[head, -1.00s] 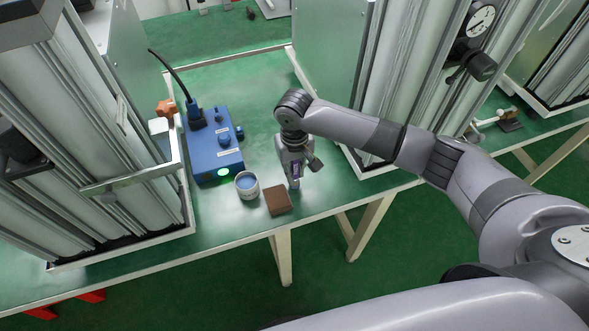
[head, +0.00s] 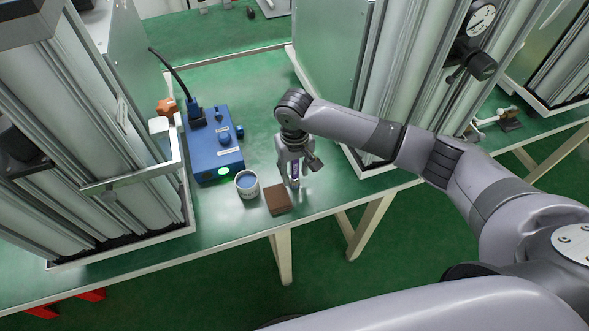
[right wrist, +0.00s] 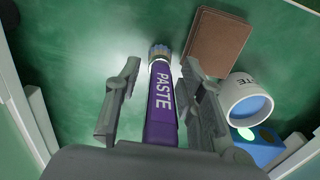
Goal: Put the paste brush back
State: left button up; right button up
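The paste brush (right wrist: 163,105) has a purple handle marked PASTE and pale blue bristles. In the right wrist view it lies between the fingers of my right gripper (right wrist: 160,68), bristles pointing away from the camera. My right gripper is open around it, with a clear gap on the left side; contact on the right cannot be told. In the head view the right gripper (head: 294,184) points down at the bench, with the brush (head: 295,172) upright between its fingers, bristles down, at or near the green top. My left gripper is not in view.
A white paste jar (head: 247,184) with blue contents and a brown block (head: 277,200) stand left of the gripper. Behind is a blue control box (head: 213,150) with a cable. Tall metal frames flank both sides. The bench's front edge (head: 255,231) is close.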

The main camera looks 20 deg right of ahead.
notch_tip(320, 180, up, 12)
jog(key=shift+r, duration=0.1)
dwell(0.8)
